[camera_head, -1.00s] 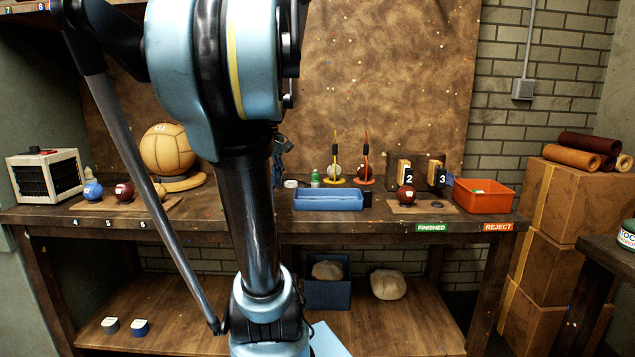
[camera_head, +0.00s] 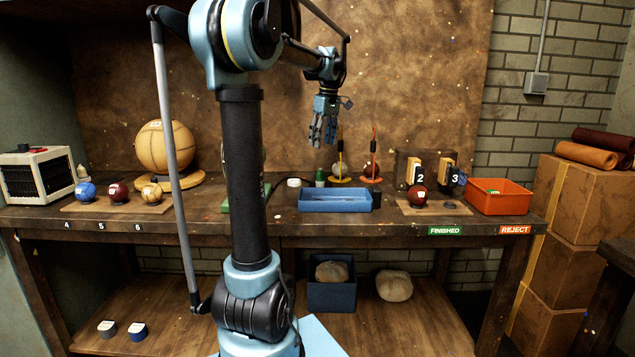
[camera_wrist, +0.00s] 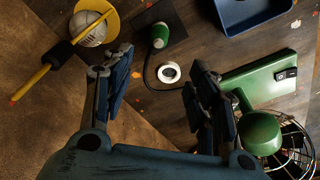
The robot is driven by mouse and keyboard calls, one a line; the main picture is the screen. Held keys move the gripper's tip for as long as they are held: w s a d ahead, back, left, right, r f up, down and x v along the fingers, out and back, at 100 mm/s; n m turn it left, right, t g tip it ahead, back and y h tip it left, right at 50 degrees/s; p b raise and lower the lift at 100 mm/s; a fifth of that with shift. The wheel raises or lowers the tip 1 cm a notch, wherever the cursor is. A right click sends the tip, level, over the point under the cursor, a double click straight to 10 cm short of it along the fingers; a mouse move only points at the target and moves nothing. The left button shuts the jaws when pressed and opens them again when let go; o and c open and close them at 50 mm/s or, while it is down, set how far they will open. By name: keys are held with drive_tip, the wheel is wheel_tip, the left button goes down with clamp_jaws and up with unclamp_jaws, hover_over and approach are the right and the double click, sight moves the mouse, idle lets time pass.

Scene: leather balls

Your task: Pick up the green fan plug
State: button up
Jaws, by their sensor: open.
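A small green piece with a pale end, which looks like the fan plug (camera_wrist: 160,35), stands on a dark square pad in the wrist view. A thin dark cord curves from it toward the green fan (camera_wrist: 264,132). The green fan base (camera_head: 230,197) is mostly hidden behind my arm. My gripper (camera_head: 323,142) hangs above the bench with its fingers down, open and empty. In the wrist view its spread fingers (camera_wrist: 160,92) lie apart from the plug.
A white tape ring (camera_wrist: 169,72) lies close to the plug. The blue tray (camera_head: 335,206) is beside it. Yellow and orange upright tools (camera_head: 341,155) stand behind. Balls (camera_head: 118,192) sit at left, and an orange bin (camera_head: 498,202) at right.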

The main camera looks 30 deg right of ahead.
sight(320, 177)
drive_tip(key=f, duration=0.5)
drive_tip(key=w+f, duration=0.1)
drive_tip(key=f, duration=0.9)
drive_tip(key=shift+w, duration=0.3)
drive_tip(key=c, duration=1.1)
